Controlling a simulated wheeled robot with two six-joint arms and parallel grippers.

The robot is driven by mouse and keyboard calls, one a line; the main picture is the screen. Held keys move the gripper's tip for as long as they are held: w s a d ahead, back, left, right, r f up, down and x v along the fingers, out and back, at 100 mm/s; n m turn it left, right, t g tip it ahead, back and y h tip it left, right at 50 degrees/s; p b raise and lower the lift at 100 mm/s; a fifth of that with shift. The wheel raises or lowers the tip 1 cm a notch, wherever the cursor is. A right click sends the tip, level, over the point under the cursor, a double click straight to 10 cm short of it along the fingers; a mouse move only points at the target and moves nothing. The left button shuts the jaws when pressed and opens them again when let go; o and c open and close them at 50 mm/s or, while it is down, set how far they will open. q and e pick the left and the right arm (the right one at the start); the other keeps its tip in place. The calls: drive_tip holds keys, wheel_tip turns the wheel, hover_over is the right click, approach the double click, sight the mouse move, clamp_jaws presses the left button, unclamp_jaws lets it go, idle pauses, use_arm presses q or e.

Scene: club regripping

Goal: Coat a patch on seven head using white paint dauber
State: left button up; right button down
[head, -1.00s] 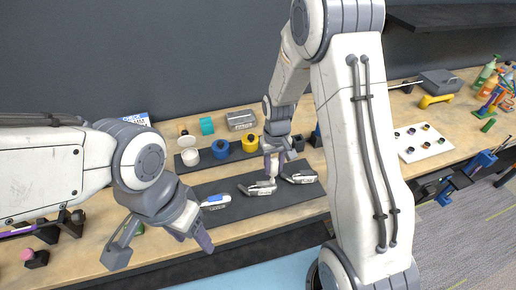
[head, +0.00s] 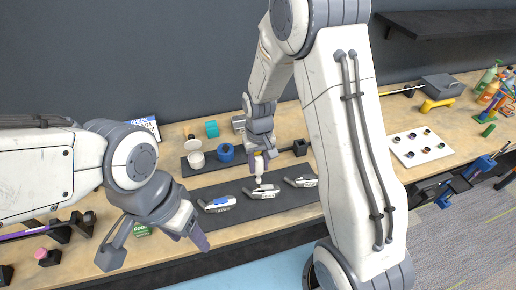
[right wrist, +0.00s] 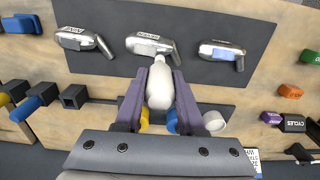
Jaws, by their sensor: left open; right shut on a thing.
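My right gripper (head: 258,160) is shut on the white paint dauber (right wrist: 160,85), its purple fingers on both sides of the bottle. The dauber's narrow tip points at the middle silver club head (right wrist: 150,43), which also shows in the head view (head: 264,191). I cannot tell whether the tip touches it. A second club head (head: 302,181) lies to its right and a third (head: 217,204), with a blue mark, to its left. The lettering on the heads is too small to read surely. My left gripper (head: 193,235) is open and empty over the bench's front edge.
The heads lie on a dark mat (head: 240,213). Behind it stand a white cup (head: 196,158) and a blue container (head: 224,152); a yellow one (right wrist: 144,120) shows in the wrist view. A white board with coloured pieces (head: 418,146) is at right.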

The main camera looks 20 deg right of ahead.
sight(259, 158)
drive_tip(key=shift+w+r+p, duration=0.1)
drive_tip(key=shift+r+p, duration=0.2)
drive_tip(key=shift+r, duration=0.3)
wheel_tip(259, 158, up, 4)
drive_tip(key=p, duration=0.3)
drive_tip(key=shift+f, duration=0.15)
